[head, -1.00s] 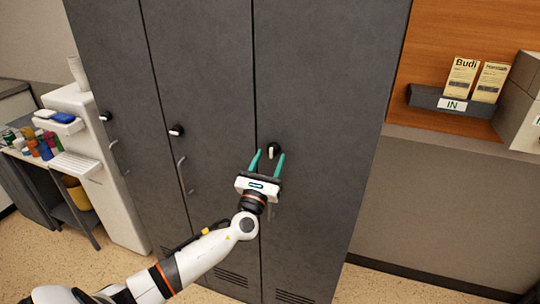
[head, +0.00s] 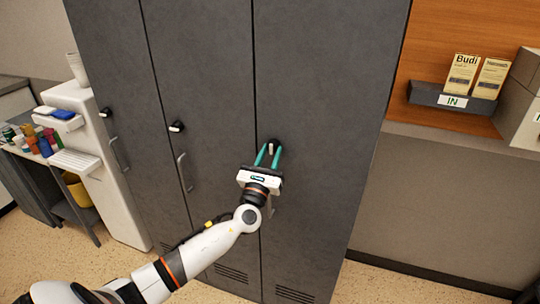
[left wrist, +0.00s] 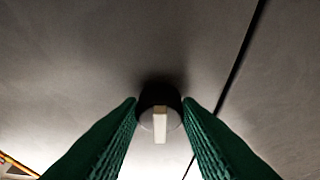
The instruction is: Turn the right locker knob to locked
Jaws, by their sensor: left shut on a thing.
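The right locker knob (head: 270,146) is dark and round with a pale pointer, on the front of the right grey locker door (head: 325,85). Its pointer looks roughly upright in the head view. My left gripper (head: 269,151) is at the knob, with one green finger on each side, shut on it. In the left wrist view the knob (left wrist: 160,123) sits between the fingertips, and its pale pointer runs up and down the picture. The fingers partly cover the knob's sides. My right gripper is out of view.
The middle locker knob (head: 177,126) and left locker knob (head: 105,112) are on the doors to the left, above door handles (head: 184,172). A white unit (head: 115,190) and a cluttered side table stand at left.

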